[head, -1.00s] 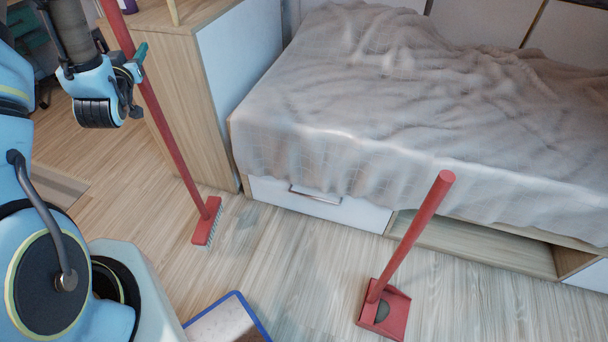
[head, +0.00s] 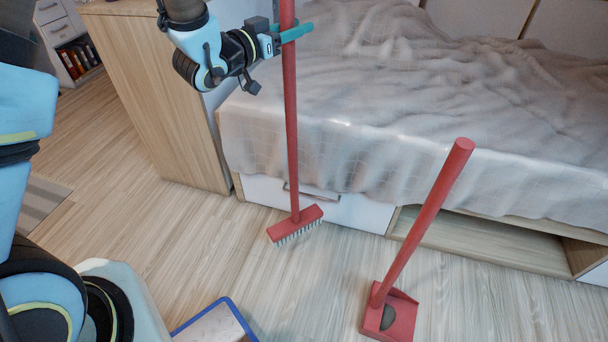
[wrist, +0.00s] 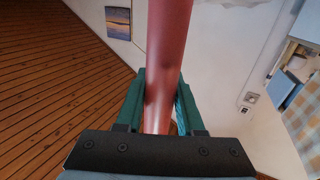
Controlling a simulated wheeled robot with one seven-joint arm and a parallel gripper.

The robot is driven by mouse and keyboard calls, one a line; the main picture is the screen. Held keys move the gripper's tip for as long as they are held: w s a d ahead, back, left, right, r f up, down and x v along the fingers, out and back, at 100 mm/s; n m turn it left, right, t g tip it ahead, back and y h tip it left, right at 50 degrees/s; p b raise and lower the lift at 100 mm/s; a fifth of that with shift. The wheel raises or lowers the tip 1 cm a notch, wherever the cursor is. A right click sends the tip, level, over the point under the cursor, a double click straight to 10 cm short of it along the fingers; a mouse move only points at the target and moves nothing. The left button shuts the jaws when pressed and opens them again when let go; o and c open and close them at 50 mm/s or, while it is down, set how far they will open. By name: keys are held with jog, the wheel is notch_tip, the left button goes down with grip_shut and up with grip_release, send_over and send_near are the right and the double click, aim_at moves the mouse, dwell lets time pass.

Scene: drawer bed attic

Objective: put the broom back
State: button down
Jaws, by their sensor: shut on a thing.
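The red broom (head: 291,135) is nearly upright in the head view, with its bristled head (head: 296,225) low in front of the bed drawer. I cannot tell whether the bristles touch the floor. My gripper (head: 293,33) is shut on the upper part of the broom's handle. In the wrist view the red handle (wrist: 166,60) runs between the green fingers of my gripper (wrist: 160,105). A red dustpan (head: 391,318) with a long upright handle (head: 425,220) stands on the floor to the right of the broom, apart from it.
The bed with a rumpled blanket (head: 400,110) is behind the broom. A wooden cabinet (head: 160,100) stands at its left. A blue-edged box (head: 215,328) is on the floor at the bottom. An open compartment (head: 480,240) is under the bed. The floor between broom and dustpan is clear.

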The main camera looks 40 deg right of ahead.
jog(key=s+d+f+m+g+b, duration=0.1)
jog(key=s+f, duration=0.2)
jog(key=f, duration=0.7)
jog(key=shift+s+d+g, duration=0.25)
jog(key=shift+d+g, duration=0.05)
jog(key=shift+d, duration=0.05)
jog(key=shift+f, duration=0.1)
jog(key=shift+f+b, duration=0.1)
jog(key=shift+b, duration=0.2)
jog(key=c, duration=0.5)
grip_release()
jog(key=a, duration=1.2)
jog(key=shift+s+b, duration=0.3)
jog(key=shift+b, duration=0.1)
